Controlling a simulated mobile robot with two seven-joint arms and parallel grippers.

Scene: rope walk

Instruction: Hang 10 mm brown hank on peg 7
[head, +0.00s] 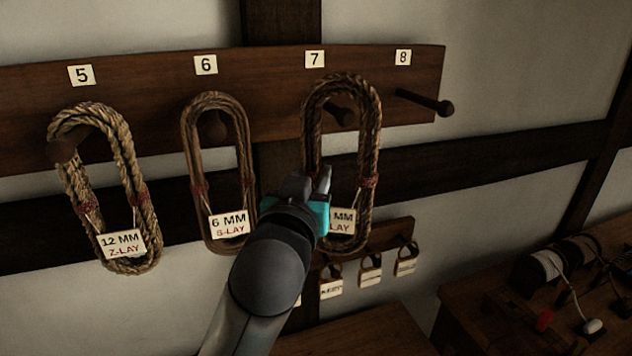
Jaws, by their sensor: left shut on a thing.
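The brown hank (371,130) is an upright rope loop with red bindings at peg 7 (342,115). The peg shows inside the loop's opening, below its top bend; I cannot tell whether its tip passes through the loop. The hank's tag (343,221) is partly hidden by my gripper, leaving only "MM" and "LAY" readable. My left gripper (312,184) is shut on the hank's left side, below the middle. The number 7 label (315,59) is on the dark wooden board (275,95) above the hank. My right gripper is not in view.
A 12 mm hank (80,190) hangs at peg 5 and a 6 mm hank (188,150) at peg 6, close on the left. Peg 8 (425,101) is bare. Small tagged items (370,270) hang below on a lower rail. A bench (480,310) with spools stands right.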

